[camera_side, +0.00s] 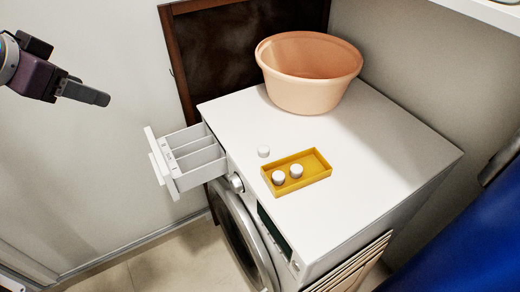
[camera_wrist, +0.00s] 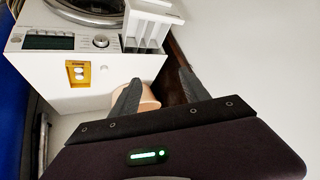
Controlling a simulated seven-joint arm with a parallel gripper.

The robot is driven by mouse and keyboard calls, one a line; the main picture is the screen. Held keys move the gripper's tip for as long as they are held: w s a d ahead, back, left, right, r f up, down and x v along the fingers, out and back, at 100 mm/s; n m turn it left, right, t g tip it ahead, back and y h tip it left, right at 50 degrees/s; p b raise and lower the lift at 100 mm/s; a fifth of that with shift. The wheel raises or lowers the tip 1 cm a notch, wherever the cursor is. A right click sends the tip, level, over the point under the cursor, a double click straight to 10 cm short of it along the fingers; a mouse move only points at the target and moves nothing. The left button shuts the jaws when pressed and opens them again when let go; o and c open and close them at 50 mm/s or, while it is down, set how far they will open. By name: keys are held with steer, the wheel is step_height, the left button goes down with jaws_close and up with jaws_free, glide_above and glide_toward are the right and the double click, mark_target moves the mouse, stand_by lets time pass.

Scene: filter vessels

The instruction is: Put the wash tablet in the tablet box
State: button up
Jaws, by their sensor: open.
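A small white wash tablet (camera_side: 263,151) stands alone on the white machine top, just left of the yellow tablet box (camera_side: 318,164). The box is open and shallow. Two white tablets (camera_side: 278,177) (camera_side: 296,171) sit in its left half, and its right half is empty. My gripper (camera_side: 98,97) is in the air at the upper left of the side view, well away from the machine. In the wrist view its two fingers (camera_wrist: 159,78) are apart, with nothing between them.
A peach basin (camera_side: 309,85) stands at the back of the machine top (camera_side: 390,150). The detergent drawer (camera_side: 187,155) is pulled out at the machine's left front. A dark brown framed panel (camera_side: 225,60) stands behind. The machine top right of the box is clear.

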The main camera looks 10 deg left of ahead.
steer(key=w+d+f+m+t+h, duration=0.1)
steer(key=w+d+f, duration=0.3)
steer(key=w, duration=0.2)
steer(key=w+d+f+m+h, duration=0.2)
steer(key=w+d+f, duration=0.15)
steer(key=w, duration=0.25)
steer(key=m+h, duration=0.3)
steer(key=h, duration=0.4)
glide_toward(259, 151)
steer(key=d, duration=0.1)
steer(key=w+d, duration=0.2)
steer(key=shift+d+f+t, duration=0.15)
steer(key=shift+f+t, duration=0.15)
steer(key=x, duration=0.4)
steer(key=f+x, duration=0.1)
steer(key=x, duration=0.1)
steer(key=shift+w+a, duration=0.2)
steer(key=shift+a, duration=0.05)
jaws_close()
